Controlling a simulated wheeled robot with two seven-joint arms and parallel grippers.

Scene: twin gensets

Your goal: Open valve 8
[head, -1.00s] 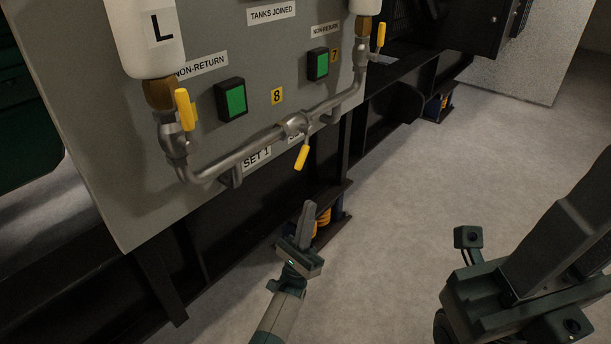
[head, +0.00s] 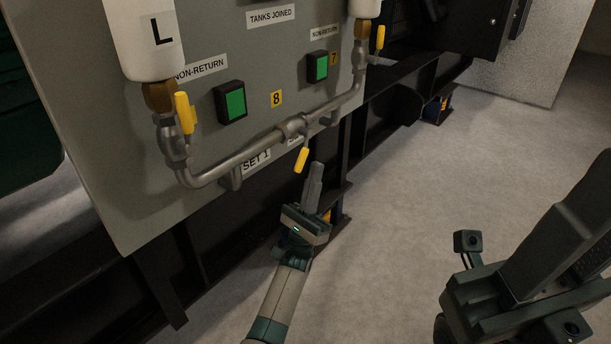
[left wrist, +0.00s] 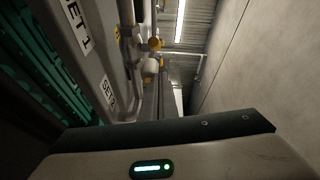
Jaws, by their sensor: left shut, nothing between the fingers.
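Valve 8 sits in the middle of the pipe under the yellow "8" tag (head: 276,99) in the head view. Its yellow lever (head: 302,160) hangs down, tilted slightly left at its lower end. My left gripper (head: 317,168) is shut and empty, pointing up, its tip just below and right of the lever; I cannot tell the gap in depth. In the left wrist view, yellow valve parts (left wrist: 155,44) show beside the pipe ahead, but I cannot tell which is valve 8's lever. My right gripper (head: 560,240) is at the right, away from the panel, its fingers unclear.
The grey panel (head: 120,190) carries green squares (head: 235,101) and labels. Other yellow levers stand upright at the left (head: 185,112) and by tag 7 (head: 380,37). A black frame (head: 180,250) runs below the panel. The floor (head: 420,170) to the right is clear.

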